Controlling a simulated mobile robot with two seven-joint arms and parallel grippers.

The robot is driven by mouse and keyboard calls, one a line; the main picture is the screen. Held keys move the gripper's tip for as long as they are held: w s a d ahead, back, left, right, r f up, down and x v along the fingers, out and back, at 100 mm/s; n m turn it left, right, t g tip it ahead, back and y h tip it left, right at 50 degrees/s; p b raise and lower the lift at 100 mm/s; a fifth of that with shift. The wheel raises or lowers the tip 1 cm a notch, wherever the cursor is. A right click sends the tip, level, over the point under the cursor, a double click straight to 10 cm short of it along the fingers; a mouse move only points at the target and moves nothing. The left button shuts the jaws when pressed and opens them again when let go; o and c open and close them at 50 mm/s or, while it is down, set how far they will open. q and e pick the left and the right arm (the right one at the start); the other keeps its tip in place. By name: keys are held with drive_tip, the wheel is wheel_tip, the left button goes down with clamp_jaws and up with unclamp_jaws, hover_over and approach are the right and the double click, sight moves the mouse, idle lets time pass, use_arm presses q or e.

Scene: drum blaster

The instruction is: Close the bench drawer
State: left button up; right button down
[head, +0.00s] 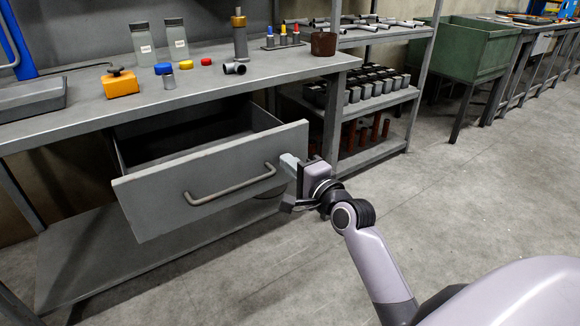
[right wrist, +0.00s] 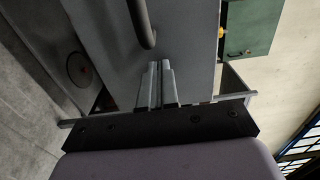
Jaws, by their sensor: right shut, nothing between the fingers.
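The grey bench drawer (head: 215,180) stands pulled out from under the bench top, and its inside looks empty. Its bar handle (head: 230,188) runs across the front panel. My right gripper (head: 287,163) is at the right end of the drawer front. In the right wrist view its two fingers (right wrist: 158,72) are shut together with nothing between them, pointing at the drawer front (right wrist: 185,35) beside the handle (right wrist: 141,22). I cannot tell whether the fingertips touch the panel. My left gripper is not in view.
The bench top (head: 205,95) holds glass jars, an orange block (head: 121,84), small caps and pipe fittings. A shelf rack (head: 385,97) with several metal parts stands to the right, then a green bin (head: 465,50). The floor (head: 450,185) at right is clear.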

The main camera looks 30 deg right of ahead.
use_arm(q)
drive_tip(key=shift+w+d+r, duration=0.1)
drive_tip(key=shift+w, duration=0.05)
use_arm(e)
drive_tip(key=shift+w, duration=0.15)
drive_tip(key=shift+w, duration=0.1)
